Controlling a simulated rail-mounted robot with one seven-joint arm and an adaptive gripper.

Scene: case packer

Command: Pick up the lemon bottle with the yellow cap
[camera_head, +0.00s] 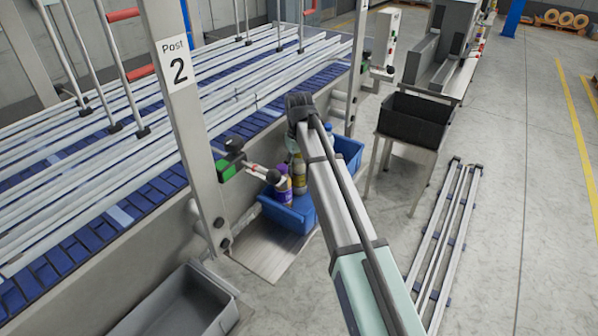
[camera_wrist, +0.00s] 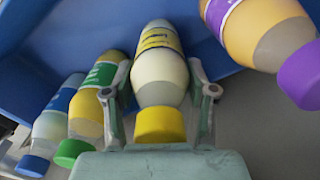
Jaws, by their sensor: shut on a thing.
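The lemon bottle with the yellow cap (camera_wrist: 160,80) is in the middle of the wrist view, between the two fingers of my gripper (camera_wrist: 162,98). My gripper is shut on it, with one finger on each side and the cap towards the palm. In the head view my arm reaches down to the blue bin (camera_head: 290,213); my fingertips are hidden there. A pale yellowish bottle (camera_head: 299,176) shows beside the arm, its cap not clear.
A purple-capped orange bottle (camera_wrist: 262,32) lies close on the right in the wrist view. A green-capped bottle (camera_wrist: 90,110) and a blue-capped bottle (camera_wrist: 52,130) are on the left. A post (camera_head: 183,110) and conveyor stand left of the bin. A black crate (camera_head: 414,120) is to the right.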

